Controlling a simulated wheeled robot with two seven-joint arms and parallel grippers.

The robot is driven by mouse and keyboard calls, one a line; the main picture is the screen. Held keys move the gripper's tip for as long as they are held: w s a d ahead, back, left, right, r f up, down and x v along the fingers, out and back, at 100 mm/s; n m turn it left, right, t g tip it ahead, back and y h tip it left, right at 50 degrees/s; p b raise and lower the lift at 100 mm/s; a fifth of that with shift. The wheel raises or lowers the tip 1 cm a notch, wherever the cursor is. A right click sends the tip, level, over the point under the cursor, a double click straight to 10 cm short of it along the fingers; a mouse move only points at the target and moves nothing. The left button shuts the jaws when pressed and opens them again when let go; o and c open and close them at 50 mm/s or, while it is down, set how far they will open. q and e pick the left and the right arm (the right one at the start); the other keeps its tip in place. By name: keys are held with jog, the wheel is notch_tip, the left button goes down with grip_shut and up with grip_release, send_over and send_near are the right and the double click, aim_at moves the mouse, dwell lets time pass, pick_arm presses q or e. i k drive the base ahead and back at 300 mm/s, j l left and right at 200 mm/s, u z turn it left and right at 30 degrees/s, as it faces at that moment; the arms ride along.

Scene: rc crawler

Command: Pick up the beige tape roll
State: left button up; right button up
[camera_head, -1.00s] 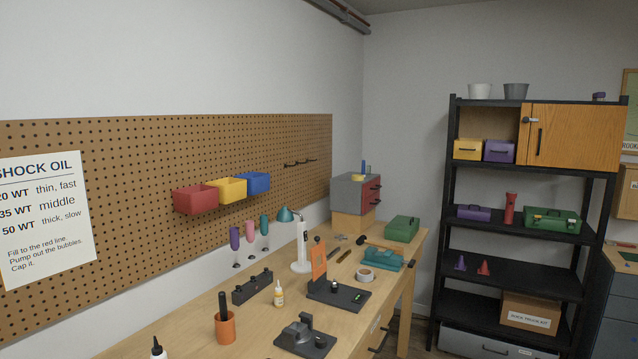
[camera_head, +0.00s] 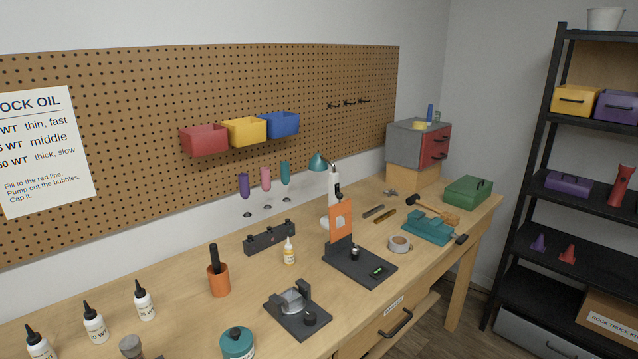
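The beige tape roll (camera_head: 399,243) lies flat on the wooden workbench (camera_head: 200,322), in the right half of the head view. It stands between the black stand with the orange panel (camera_head: 341,222) and the teal vise-like tool (camera_head: 428,228), apart from both. Its top and centre hole show, and nothing covers it. Neither of my grippers is in view.
A wooden-handled mallet (camera_head: 436,212) lies behind the roll. A black fixture (camera_head: 298,310), an orange cup (camera_head: 218,280) and several white bottles (camera_head: 144,301) stand nearer on the bench. A green toolbox (camera_head: 468,192) is at the far end. A black shelf (camera_head: 560,140) stands to the right.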

aim_at(416, 125)
jog(key=i+l+u, duration=0.1)
jog(key=l, duration=0.25)
jog(key=i+l+u, duration=0.1)
jog(key=l, duration=0.25)
jog(key=i+l, duration=0.25)
jog(key=i+l+u, duration=0.15)
jog(key=l, duration=0.35)
jog(key=i+l+u, duration=0.1)
jog(key=l, duration=0.25)
jog(key=i+l+u, duration=0.1)
jog(key=l, duration=0.3)
